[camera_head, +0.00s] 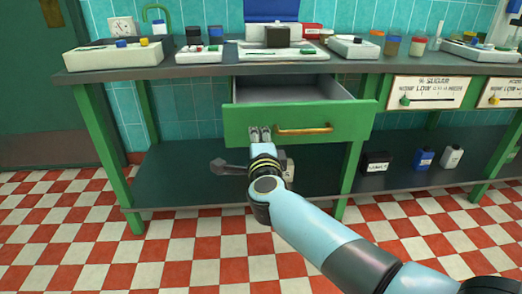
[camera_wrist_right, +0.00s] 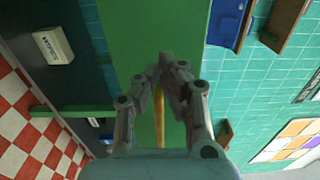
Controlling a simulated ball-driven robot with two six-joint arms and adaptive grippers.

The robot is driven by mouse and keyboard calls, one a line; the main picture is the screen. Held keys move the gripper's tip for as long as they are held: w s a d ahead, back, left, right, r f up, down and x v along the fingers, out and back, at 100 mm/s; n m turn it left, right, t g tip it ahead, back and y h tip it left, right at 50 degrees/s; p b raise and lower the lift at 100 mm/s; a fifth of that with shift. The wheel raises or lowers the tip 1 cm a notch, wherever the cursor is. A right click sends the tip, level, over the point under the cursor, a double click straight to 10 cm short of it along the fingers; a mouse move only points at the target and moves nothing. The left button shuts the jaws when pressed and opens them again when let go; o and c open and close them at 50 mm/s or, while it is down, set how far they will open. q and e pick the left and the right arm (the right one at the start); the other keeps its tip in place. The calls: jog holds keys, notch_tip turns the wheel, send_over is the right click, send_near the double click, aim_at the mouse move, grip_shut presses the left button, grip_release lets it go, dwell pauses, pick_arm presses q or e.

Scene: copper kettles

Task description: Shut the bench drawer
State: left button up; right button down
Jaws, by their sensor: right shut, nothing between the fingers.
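The bench drawer (camera_head: 240,122) is pulled out from under the bench top, and its grey inside shows empty in the head view. Its front is green with a brass bar handle (camera_head: 304,130). My right gripper (camera_head: 260,132) is shut and empty, in front of the drawer front and to the left of the handle. In the right wrist view the fingertips (camera_wrist_right: 168,62) point at the green drawer front (camera_wrist_right: 130,30), with part of the yellowish handle (camera_wrist_right: 159,115) behind the fingers. Whether the fingertips touch the front I cannot tell. My left gripper is out of view.
The bench top (camera_head: 190,70) carries several lab devices and jars. Below is a dark lower shelf (camera_head: 180,170) with small bottles (camera_head: 424,158) at the right. Green legs (camera_head: 105,160) stand at the bench's left. The checkered floor in front is clear.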

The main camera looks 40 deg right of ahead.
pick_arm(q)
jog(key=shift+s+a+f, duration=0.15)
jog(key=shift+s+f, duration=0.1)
pick_arm(e)
jog(key=shift+x, duration=1.3)
